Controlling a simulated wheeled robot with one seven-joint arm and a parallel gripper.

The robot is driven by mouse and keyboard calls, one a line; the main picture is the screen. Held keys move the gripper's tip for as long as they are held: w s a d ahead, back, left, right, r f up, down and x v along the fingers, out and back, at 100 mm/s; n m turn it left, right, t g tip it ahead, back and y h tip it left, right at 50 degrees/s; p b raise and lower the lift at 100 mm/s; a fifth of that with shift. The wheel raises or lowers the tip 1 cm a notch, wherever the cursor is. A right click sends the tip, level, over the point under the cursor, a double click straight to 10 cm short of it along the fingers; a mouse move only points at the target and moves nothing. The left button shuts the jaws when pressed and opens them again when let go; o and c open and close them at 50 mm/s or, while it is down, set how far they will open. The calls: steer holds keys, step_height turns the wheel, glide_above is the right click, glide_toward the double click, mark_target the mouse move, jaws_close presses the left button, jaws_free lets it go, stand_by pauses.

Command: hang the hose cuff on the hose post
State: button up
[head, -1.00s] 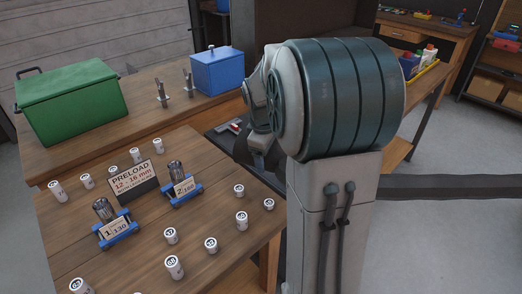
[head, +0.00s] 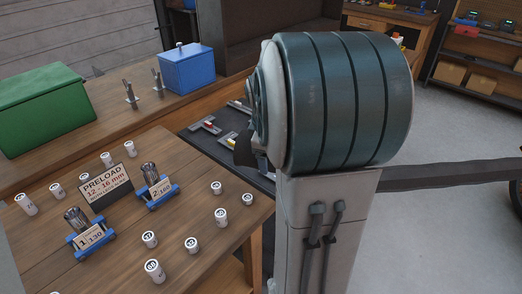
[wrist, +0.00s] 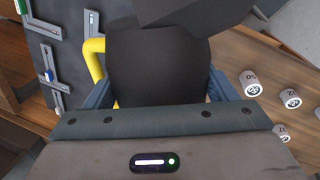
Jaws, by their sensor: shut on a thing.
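In the wrist view, my gripper (wrist: 158,88) has its blue-grey fingers on both sides of a large black rounded thing (wrist: 158,60). It is shut on this thing, which I take to be the hose cuff. A yellow bent bar or handle (wrist: 94,58) shows at its left side. A dark block overlaps its top, and where its opening lies is hidden. In the head view, my arm's big dark joint hides the gripper; only a dark piece (head: 243,150) shows left of it. I cannot make out the hose post in either view.
A wooden bench holds a preload sign (head: 105,186), two blue-based spring stands (head: 90,228) and several white numbered cylinders (head: 154,270). Behind are a green box (head: 42,108), a blue box (head: 187,68) and metal pegs (head: 129,94). Gauges lie on a dark mat (head: 206,127).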

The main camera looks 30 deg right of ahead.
steer(key=shift+s+d, duration=0.9)
steer(key=shift+s, duration=0.2)
steer(key=shift+s+d, duration=0.9)
steer(key=shift+s, duration=0.15)
